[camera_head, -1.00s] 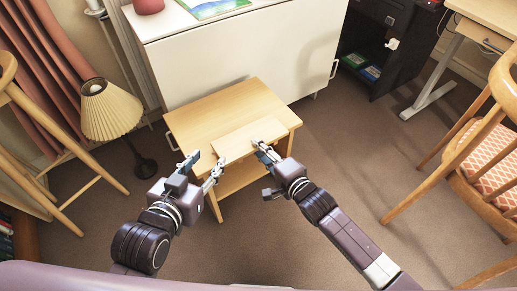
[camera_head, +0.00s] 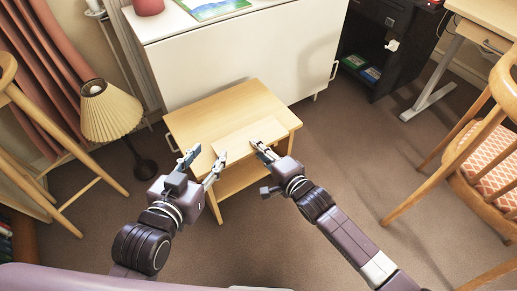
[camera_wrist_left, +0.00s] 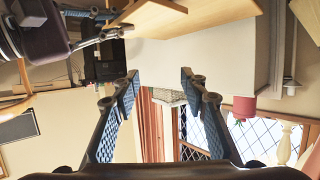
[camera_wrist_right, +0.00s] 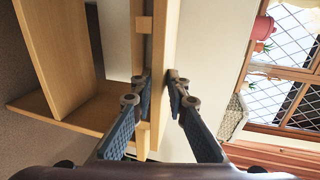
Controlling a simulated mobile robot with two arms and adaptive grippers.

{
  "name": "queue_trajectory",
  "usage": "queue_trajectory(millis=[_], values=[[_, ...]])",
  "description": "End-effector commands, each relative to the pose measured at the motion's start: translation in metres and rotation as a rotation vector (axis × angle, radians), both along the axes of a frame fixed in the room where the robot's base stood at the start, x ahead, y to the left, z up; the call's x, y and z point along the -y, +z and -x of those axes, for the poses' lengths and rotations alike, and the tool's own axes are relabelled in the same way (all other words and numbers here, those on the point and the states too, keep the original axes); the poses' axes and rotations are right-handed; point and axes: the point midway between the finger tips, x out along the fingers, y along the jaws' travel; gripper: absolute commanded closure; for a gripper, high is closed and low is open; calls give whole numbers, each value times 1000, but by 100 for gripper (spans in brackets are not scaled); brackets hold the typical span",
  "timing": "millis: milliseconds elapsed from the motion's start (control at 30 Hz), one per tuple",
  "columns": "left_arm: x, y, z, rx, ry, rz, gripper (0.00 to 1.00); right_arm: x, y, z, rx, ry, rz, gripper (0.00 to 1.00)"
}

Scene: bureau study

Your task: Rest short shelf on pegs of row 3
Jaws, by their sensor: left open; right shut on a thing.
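The short shelf (camera_head: 247,138) is a pale wood board at the front of the small wooden table's top (camera_head: 205,110) in the head view. Whether it touches the tabletop is unclear. My right gripper (camera_head: 259,148) is shut on its front edge; in the right wrist view the board (camera_wrist_right: 167,45) runs between the fingers. My left gripper (camera_head: 207,158) is open and empty, just off the board's left end. In the left wrist view its fingers (camera_wrist_left: 160,85) stand apart with nothing between them, and the board (camera_wrist_left: 150,14) shows above. No pegs of row 3 can be made out.
A white cabinet (camera_head: 240,60) stands behind the table. A dark open cabinet (camera_head: 380,45) with books low inside is at the upper right. A lamp (camera_head: 110,110) stands left, a chair (camera_head: 480,165) right. The carpet between table and chair is clear.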

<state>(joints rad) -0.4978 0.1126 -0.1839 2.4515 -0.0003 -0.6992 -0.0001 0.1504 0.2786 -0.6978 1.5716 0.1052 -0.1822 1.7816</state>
Motion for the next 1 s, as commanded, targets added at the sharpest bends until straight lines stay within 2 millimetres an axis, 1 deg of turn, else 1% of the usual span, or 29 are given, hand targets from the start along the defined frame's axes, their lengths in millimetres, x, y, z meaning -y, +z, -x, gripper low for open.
queue_trajectory(millis=[33,367,667,1000], values=[[0,0,0,0,0,0,60,1,-6,2,-11,-1,8,100],[0,-1,1,-8,0,-2,60,2,-7,3,-14,-1,10,100],[-3,-15,7,-74,4,-16,60,2,-6,3,-16,-1,12,100],[-8,-33,19,-153,9,-33,60,2,-3,3,-15,-1,11,100]])
